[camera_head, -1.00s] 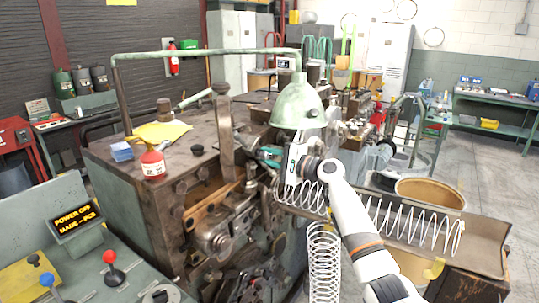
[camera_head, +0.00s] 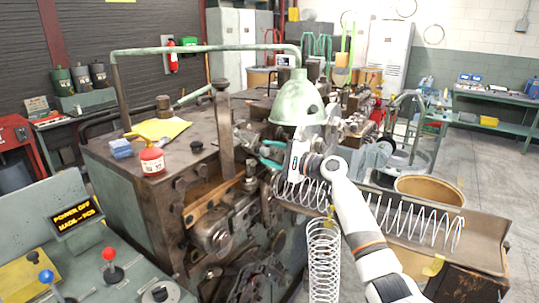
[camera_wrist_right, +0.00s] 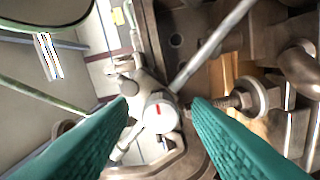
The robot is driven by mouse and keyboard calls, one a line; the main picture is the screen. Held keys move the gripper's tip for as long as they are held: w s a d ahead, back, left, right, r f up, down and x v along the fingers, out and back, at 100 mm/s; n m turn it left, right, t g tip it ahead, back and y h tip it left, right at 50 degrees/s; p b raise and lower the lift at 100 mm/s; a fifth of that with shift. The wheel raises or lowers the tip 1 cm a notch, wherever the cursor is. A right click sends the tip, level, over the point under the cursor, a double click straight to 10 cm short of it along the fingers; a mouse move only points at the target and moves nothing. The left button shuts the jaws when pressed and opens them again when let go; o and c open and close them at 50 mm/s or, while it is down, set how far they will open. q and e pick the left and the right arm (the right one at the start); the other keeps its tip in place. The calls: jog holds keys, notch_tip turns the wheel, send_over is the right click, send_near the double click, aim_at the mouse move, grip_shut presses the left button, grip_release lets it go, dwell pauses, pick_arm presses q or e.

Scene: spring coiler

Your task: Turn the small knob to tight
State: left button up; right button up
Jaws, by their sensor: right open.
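A small round pale knob (camera_wrist_right: 160,110) with a red mark on its face shows in the right wrist view, on a pale metal fitting of the machine. My right gripper (camera_wrist_right: 162,103) has two teal ribbed fingers, spread apart with the knob in the gap between them as seen from the wrist. I cannot tell how far ahead of the fingertips the knob is. No contact shows. In the head view the right gripper (camera_head: 269,156) is at the machine (camera_head: 112,190), below the green lamp shade (camera_head: 298,103); the knob cannot be made out there. My left gripper is not in view.
A metal bar (camera_wrist_right: 212,44) and a threaded bolt with a round head (camera_wrist_right: 250,95) are close to the fingers. A chute (camera_head: 487,240) with coiled springs lies right of the machine. A control panel (camera_head: 130,275) with red and blue knobs stands at the front left.

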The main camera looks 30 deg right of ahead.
jog(key=b+v, duration=0.4)
jog(key=v, duration=0.7)
jog(key=shift+b, duration=0.3)
jog(key=shift+s, duration=0.1)
